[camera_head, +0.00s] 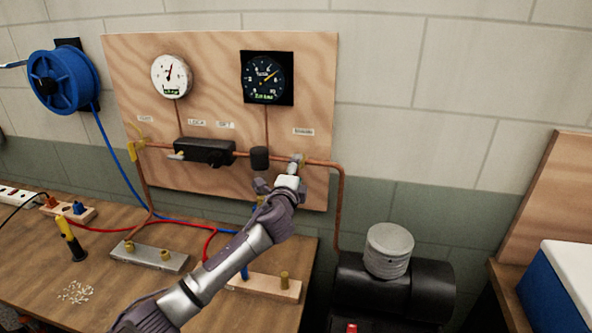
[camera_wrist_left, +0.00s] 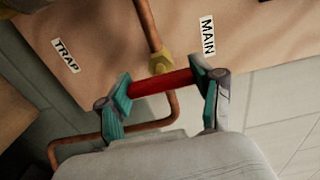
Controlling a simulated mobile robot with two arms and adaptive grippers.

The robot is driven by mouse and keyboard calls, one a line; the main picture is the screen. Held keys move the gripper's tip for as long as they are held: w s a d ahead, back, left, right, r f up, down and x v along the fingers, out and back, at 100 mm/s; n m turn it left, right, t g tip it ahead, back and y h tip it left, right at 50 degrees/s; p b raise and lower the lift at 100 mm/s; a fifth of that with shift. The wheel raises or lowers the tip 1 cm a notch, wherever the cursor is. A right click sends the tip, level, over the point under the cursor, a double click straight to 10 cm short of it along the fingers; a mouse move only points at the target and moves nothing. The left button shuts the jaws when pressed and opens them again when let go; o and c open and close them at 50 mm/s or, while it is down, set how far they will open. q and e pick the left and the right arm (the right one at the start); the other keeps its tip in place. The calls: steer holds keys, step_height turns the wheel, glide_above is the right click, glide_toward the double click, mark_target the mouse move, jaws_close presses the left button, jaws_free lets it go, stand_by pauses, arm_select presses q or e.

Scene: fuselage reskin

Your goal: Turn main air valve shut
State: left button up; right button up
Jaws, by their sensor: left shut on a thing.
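The main air valve shows in the left wrist view as a brass body (camera_wrist_left: 160,63) on a copper pipe, with a red handle (camera_wrist_left: 162,82) next to the MAIN label (camera_wrist_left: 208,35). The handle lies roughly crosswise to the pipe in that view. My left gripper (camera_wrist_left: 163,84) is shut on the red handle, one teal-padded finger at each end. In the head view my left gripper (camera_head: 281,184) is at the lower right of the plywood panel (camera_head: 215,65) and hides the handle. My right gripper is not in view.
A white dial (camera_head: 172,76) and a black gauge (camera_head: 267,78) hang on the panel. A TRAP label (camera_wrist_left: 66,56) is nearby. A copper pipe (camera_head: 340,210) drops toward a black compressor (camera_head: 410,285). The workbench (camera_head: 60,235) holds wooden blocks, hoses and a yellow-handled tool (camera_head: 70,240).

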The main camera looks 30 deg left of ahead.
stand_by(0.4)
arm_select(q)
steer(key=o, duration=1.2)
steer(key=shift+c, duration=0.2)
steer(key=v, duration=1.2)
